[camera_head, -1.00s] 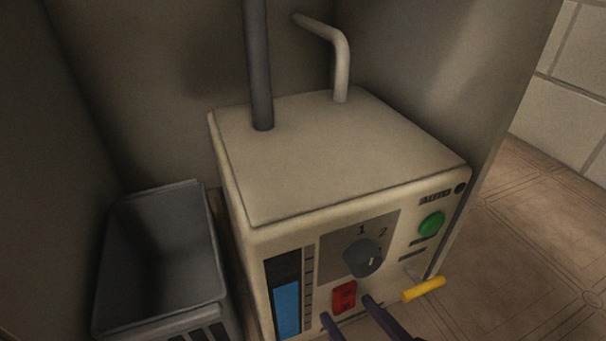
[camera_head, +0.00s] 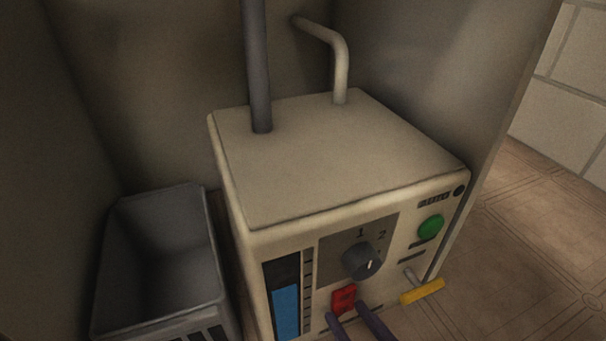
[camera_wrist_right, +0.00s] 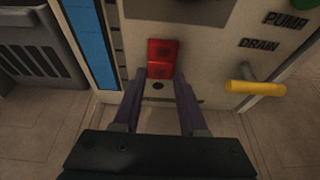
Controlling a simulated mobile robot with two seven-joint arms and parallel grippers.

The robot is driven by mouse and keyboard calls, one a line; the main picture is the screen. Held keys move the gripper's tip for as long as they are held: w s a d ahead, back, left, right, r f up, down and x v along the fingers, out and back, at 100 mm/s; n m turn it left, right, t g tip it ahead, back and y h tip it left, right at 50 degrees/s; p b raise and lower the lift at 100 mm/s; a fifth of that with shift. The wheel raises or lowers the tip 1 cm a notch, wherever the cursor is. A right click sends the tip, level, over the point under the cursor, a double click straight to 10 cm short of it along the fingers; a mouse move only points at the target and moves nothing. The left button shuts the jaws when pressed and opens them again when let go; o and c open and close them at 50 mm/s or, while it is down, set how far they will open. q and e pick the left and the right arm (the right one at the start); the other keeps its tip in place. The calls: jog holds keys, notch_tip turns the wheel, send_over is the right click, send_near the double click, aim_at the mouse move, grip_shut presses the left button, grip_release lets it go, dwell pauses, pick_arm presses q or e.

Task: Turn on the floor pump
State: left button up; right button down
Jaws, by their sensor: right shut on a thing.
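The floor pump is a cream box (camera_head: 330,160) with its control face toward me; it also fills the top of the right wrist view (camera_wrist_right: 210,45). A red rocker switch (camera_head: 344,299) sits low on that face, and shows in the right wrist view (camera_wrist_right: 162,58). My right gripper (camera_head: 346,314) has its two dark fingers at the lower part of this switch, one each side, shut on it; they also show in the right wrist view (camera_wrist_right: 159,76). A green button (camera_head: 431,227) is at the face's upper right. My left gripper is not in view.
A grey dial (camera_head: 362,261) marked 1 and 2 is above the switch. A yellow drain handle (camera_head: 422,291) sticks out right of my fingers. A blue level gauge (camera_head: 286,311) is left. A grey bin (camera_head: 160,330) stands left of the pump. Open floor lies right.

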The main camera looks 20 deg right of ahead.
jog(key=shift+f, duration=0.35)
jog(key=shift+w+r+t, duration=0.15)
jog(key=shift+r+t, duration=0.15)
jog(key=shift+t, duration=0.2)
jog(key=shift+r, duration=0.1)
jog(key=c, duration=0.8)
grip_release()
jog(key=o, duration=0.4)
jog(key=shift+c, duration=0.2)
jog(key=shift+s, duration=0.2)
jog(key=p+v, duration=0.3)
jog(key=v, duration=0.6)
jog(key=shift+s, duration=0.3)
